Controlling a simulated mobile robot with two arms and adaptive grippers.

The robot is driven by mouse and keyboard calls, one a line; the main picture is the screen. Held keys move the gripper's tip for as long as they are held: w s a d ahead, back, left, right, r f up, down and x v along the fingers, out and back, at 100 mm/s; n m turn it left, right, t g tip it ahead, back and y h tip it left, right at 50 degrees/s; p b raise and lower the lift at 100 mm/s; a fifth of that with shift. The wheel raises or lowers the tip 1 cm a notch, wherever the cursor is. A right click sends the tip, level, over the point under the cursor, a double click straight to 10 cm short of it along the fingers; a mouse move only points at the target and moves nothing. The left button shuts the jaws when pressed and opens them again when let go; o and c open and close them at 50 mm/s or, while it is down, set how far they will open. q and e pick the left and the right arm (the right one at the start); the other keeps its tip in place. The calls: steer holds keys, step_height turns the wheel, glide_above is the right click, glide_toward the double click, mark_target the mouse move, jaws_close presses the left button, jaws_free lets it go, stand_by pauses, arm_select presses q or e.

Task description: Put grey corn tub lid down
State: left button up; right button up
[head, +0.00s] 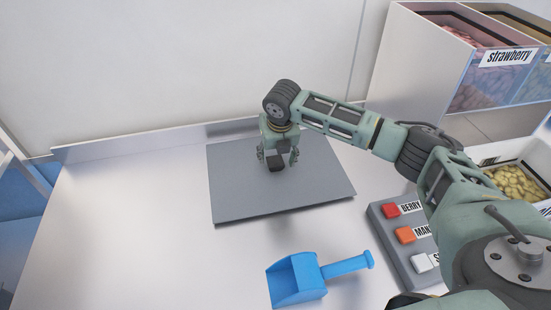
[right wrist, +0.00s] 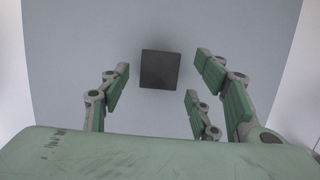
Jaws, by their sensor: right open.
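The grey lid (head: 300,185) is a flat square plate lying on the metal counter in the head view. A small dark square knob (head: 276,165) stands near its middle. In the right wrist view the same knob (right wrist: 160,70) sits on the pale plate, ahead of and between the fingers. My right gripper (head: 278,158) is over the lid with its fingers apart and pointing down. No finger visibly touches the knob in the right wrist view. My left gripper is not in view.
A blue scoop (head: 318,274) lies in front of the lid. A grey button box (head: 388,232) with red, orange and white buttons is at right. A bin of yellow pieces (head: 516,182) and a strawberry bin (head: 490,85) stand farther right. The counter's left side is clear.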

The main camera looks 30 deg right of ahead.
mark_target(278, 176)
steer(key=b+v, duration=0.1)
steer(key=v, duration=0.8)
steer(key=shift+s+r, duration=0.2)
steer(key=shift+r, duration=0.2)
